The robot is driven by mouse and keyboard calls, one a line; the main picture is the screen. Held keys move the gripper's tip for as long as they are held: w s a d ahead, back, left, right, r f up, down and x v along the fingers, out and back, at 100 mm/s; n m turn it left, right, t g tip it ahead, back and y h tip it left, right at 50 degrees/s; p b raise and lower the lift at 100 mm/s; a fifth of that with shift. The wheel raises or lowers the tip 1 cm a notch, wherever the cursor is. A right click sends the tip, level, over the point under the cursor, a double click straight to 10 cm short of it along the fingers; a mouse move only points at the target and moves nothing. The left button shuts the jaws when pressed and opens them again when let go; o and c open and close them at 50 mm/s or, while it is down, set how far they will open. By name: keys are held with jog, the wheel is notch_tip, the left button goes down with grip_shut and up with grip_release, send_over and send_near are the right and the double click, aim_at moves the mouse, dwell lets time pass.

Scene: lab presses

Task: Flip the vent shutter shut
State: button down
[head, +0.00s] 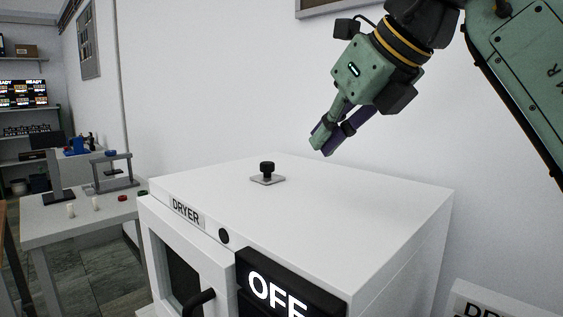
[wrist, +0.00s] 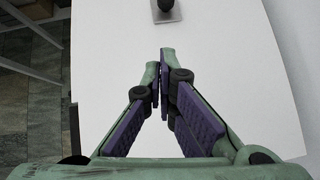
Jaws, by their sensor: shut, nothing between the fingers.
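A small black knob on a square grey metal plate, which looks like the vent shutter (head: 268,179), sits on the white top of the dryer (head: 350,205). Only part of the knob and plate shows at the top edge of the wrist view (wrist: 166,12). My gripper (head: 322,146) is shut and empty, above the dryer top, to the right of the knob and apart from it. In the wrist view the two fingertips (wrist: 160,62) meet below the knob in the picture. Whether the vent is open or shut I cannot tell.
The dryer's front has a door with a black handle (head: 199,302) and a display reading OFF (head: 276,294). A white wall (head: 220,80) stands behind. A side table (head: 90,212) with small lab items is at the left. The dryer top is otherwise clear.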

jog(key=shift+d, duration=0.2)
jog(key=p, duration=0.2)
send_near(272, 180)
notch_tip(272, 180, down, 4)
jog(key=shift+s+r, duration=0.1)
jog(key=shift+r, duration=0.05)
jog(key=w+a+p, duration=0.1)
jog(key=w+a, duration=0.1)
jog(key=shift+w+p, duration=0.35)
jog(key=shift+w, duration=0.05)
jog(key=shift+w+a+f, duration=0.2)
jog(key=shift+w+f, duration=0.05)
jog(key=shift+w, duration=0.1)
